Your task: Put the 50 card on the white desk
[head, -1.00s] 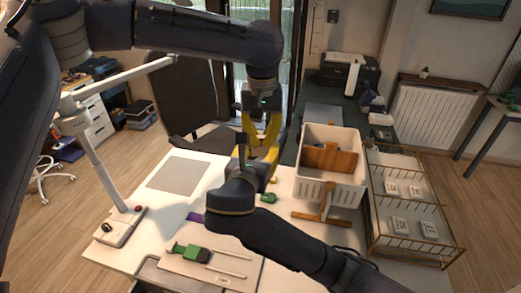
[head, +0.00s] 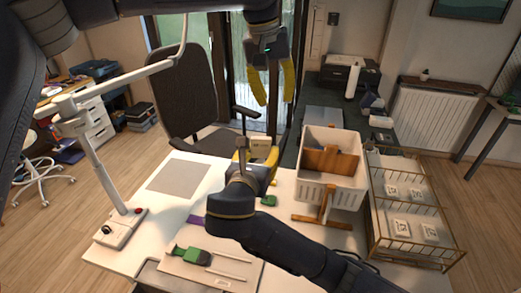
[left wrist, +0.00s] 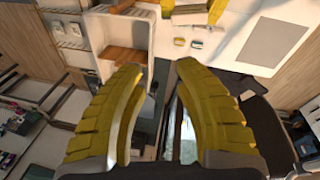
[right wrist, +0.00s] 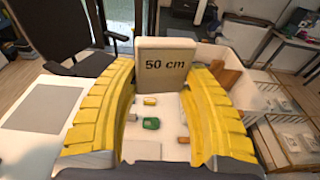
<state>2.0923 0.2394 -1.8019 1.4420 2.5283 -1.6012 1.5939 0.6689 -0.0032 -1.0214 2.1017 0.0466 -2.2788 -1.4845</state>
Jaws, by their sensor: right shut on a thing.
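The 50 card is a thick cream tile marked "50 cm" (right wrist: 163,64). It stands upright between the fingertips of my right gripper (right wrist: 160,72), which is shut on it. In the head view the card (head: 261,142) shows just above my right gripper, raised over the far part of the white desk (head: 140,190). My left gripper (head: 273,98) is higher, above the card and apart from it. Its yellow fingers are spread and empty, as the left wrist view also shows (left wrist: 158,75).
A white bin (head: 345,192) with brown boards stands at the desk's right. Beyond it is a wire rack (head: 405,249) with several number tiles. A grey mat (head: 179,176), a lamp base (head: 121,229) and a green-handled tool (head: 190,254) lie on the desk. The left part has free room.

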